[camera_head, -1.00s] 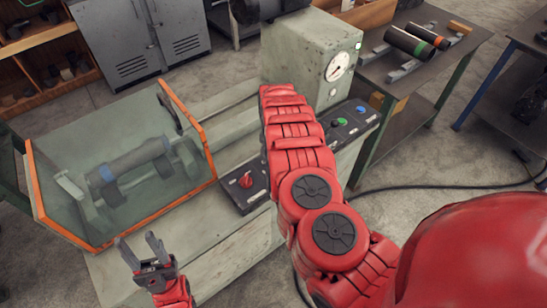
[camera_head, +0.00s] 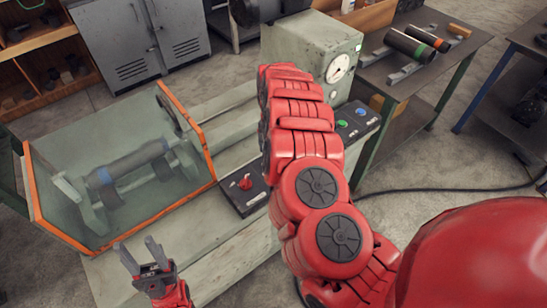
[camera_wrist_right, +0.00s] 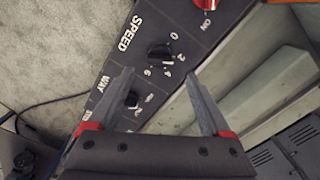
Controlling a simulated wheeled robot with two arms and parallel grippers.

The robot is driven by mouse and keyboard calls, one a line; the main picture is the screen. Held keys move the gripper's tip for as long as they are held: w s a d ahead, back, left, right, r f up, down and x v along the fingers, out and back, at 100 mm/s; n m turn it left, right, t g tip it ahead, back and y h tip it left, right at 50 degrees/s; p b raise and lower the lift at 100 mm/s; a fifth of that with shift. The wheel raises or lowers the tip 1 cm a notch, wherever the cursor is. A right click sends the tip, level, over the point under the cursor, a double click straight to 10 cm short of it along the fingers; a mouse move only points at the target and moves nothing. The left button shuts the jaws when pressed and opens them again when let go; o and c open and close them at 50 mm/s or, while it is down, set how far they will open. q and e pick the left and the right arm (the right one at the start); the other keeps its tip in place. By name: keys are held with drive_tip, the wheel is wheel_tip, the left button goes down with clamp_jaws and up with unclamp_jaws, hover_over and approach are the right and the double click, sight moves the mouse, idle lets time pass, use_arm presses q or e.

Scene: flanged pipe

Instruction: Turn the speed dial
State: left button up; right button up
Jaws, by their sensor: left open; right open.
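The speed dial (camera_wrist_right: 158,53) is a small black knob in the right wrist view, on a dark panel beside the word SPEED and several numbers. My right gripper (camera_wrist_right: 158,75) is open, with its two fingertips on either side of the view just below the dial. Nothing is between its fingers, and I cannot tell the exact gap to the panel. In the head view my right arm hides the dial and the right gripper. My left gripper (camera_head: 138,248) is open and empty at the lower left, in front of the clear guard box.
A second black knob (camera_wrist_right: 131,98) sits close to the left finger. A red switch (camera_head: 245,182) is on the panel's near end. Green and blue buttons (camera_head: 351,118) are on its far end. A clear orange-edged guard (camera_head: 190,110) covers a pipe (camera_head: 130,165). A gauge box (camera_head: 310,40) stands behind.

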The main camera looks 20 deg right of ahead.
wheel_tip(320, 180, up, 12)
drive_tip(key=shift+f+p, duration=0.2)
drive_tip(key=shift+p, duration=0.2)
idle(0.4)
